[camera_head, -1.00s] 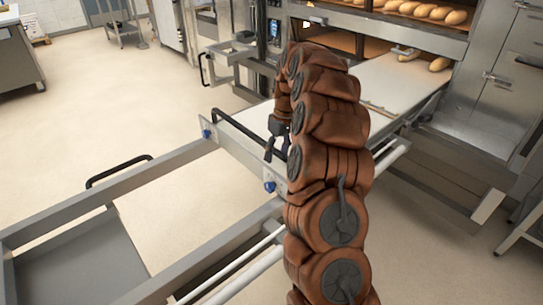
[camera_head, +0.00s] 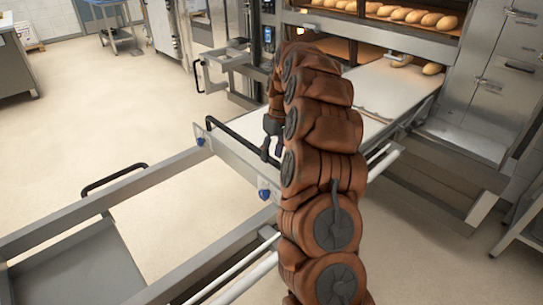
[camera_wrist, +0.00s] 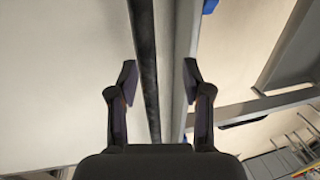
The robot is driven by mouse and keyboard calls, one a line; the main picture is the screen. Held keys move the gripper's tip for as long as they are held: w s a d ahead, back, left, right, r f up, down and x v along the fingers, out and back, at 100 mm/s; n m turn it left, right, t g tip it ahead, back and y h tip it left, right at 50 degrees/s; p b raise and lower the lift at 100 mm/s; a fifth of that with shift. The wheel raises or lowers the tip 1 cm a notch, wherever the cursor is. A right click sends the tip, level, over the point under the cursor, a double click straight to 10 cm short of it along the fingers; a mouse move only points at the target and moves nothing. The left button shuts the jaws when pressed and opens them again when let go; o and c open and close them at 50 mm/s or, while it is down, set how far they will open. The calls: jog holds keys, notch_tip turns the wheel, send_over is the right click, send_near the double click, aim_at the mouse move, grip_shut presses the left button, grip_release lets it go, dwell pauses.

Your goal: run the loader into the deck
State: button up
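The loader has a flat white bed (camera_head: 395,82) that runs to the oven deck at the back right. Its near end is a metal crossbar (camera_head: 228,152) with blue knobs and a black handle bar (camera_head: 222,130). My gripper (camera_head: 271,150) hangs at the handle, partly behind my arm. In the wrist view my gripper (camera_wrist: 159,76) is open, its fingers on either side of the black bar (camera_wrist: 146,60) and the metal crossbar (camera_wrist: 179,60), with gaps showing. Whether the fingertips are level with the bar I cannot tell. My arm hides part of the bed and crossbar.
Loaves (camera_head: 410,15) lie in the upper oven deck, with others (camera_head: 432,68) at the far end of the bed. Metal side rails (camera_head: 120,190) extend toward me at lower left, with a second black handle (camera_head: 112,176).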

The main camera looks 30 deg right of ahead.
aim_at(278, 163)
jog(key=shift+d+r+p, duration=0.2)
jog(key=shift+r+p, duration=0.2)
jog(key=shift+r, duration=0.6)
jog(key=shift+d+r+p, duration=0.25)
jog(key=shift+r+p, duration=0.15)
jog(key=shift+r, duration=0.65)
jog(key=shift+d+r+p, duration=0.2)
jog(key=shift+r+p, duration=0.2)
jog(key=shift+r, duration=0.6)
jog(key=shift+a, duration=0.1)
jog(key=shift+s+a+f+h, duration=0.2)
jog(key=shift+a+h, duration=0.1)
jog(key=shift+h, duration=0.15)
jog(key=shift+s+a+f+h, duration=0.15)
jog(key=shift+a+h, duration=0.15)
jog(key=shift+h, duration=0.15)
jog(key=shift+s+d+f+t+h, duration=0.2)
jog(key=shift+f+h, duration=0.25)
jog(key=shift+f, duration=0.9)
jog(key=shift+s+d+f+t+h, duration=0.1)
jog(key=shift+s+f+h, duration=0.25)
jog(key=shift+f, duration=1)
jog(key=shift+s+d+f+t+h, duration=0.15)
jog(key=shift+f+h, duration=0.35)
jog(key=shift+f, duration=0.85)
grip_shut()
